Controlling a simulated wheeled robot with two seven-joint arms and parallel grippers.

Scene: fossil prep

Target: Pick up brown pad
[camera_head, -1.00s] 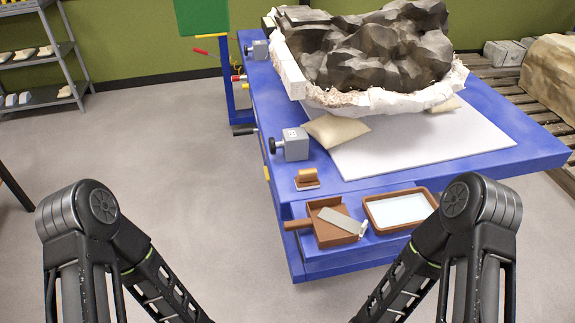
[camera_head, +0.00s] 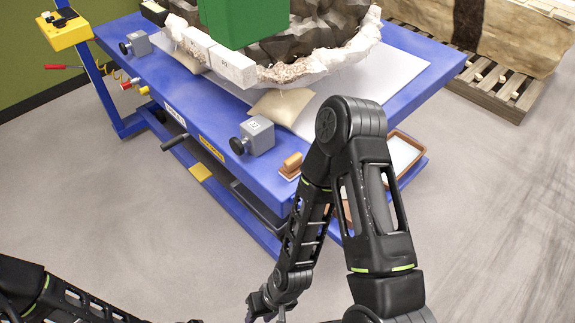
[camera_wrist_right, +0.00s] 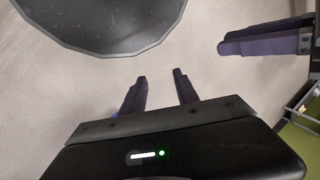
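The brown pad (camera_head: 291,166), a small brown block with a lighter wooden top, sits on the blue table's near edge, beside a grey clamp block. It stands just left of my right arm in the head view. My right gripper (camera_wrist_right: 159,80) is open and empty over bare floor in the right wrist view; in the head view it is low at the bottom centre, well below and apart from the pad. My left gripper's dark purple fingers (camera_wrist_right: 262,38) show at the upper right of the wrist view; their opening is unclear.
The blue table (camera_head: 262,178) carries a rock in a white jacket (camera_head: 318,62), a tan sandbag (camera_head: 281,105) and the grey clamp block (camera_head: 257,135). A white-lined brown tray (camera_head: 404,150) is partly behind my right arm.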

